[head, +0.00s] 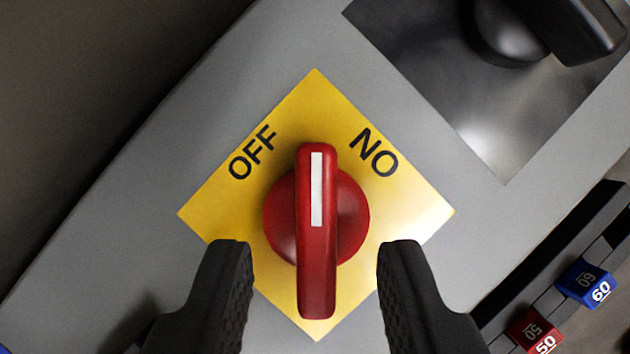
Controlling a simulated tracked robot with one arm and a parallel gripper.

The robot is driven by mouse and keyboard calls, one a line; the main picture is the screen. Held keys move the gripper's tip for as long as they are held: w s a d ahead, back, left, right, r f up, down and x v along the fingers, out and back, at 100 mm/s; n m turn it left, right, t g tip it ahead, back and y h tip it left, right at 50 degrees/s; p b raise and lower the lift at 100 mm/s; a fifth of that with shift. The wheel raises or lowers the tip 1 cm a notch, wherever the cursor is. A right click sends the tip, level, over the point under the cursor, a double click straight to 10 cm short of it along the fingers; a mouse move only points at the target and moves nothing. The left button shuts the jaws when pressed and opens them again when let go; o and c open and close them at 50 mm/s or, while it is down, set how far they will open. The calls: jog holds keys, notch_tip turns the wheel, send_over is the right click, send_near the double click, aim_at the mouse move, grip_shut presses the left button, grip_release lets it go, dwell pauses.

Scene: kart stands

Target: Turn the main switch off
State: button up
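The main switch is a red rotary knob (316,215) with a raised bar handle and a white line on it. It sits on a yellow square plate (225,212) that looks like a diamond in this view. OFF is printed at the upper left of the plate, and letters that look like NO at the upper right. The white line points straight up in the picture, between the two labels. My gripper (315,246) is open. Its dark fingers stand left and right of the lower part of the handle, with a gap on both sides.
The plate is on a grey panel (130,210) whose edge runs diagonally at the left, with dark space beyond. A black handle (575,30) on a metal plate (450,100) is at the upper right. A blue block (587,283) and a red block (532,328) sit in a rack at the lower right.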

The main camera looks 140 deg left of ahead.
jog(key=shift+x, duration=0.9)
grip_shut()
jog(key=shift+s+n, duration=0.1)
jog(key=shift+n, duration=0.3)
jog(key=n+y+p, duration=0.1)
jog(key=n, duration=0.2)
jog(key=shift+t, duration=0.4)
jog(key=n, duration=0.1)
jog(key=n+y, duration=0.1)
jog(key=n, duration=0.1)
jog(key=n+y, duration=0.1)
jog(key=n, duration=0.1)
jog(key=shift+d+t, duration=0.3)
jog(key=shift+s+n, duration=0.1)
jog(key=shift+n, duration=0.2)
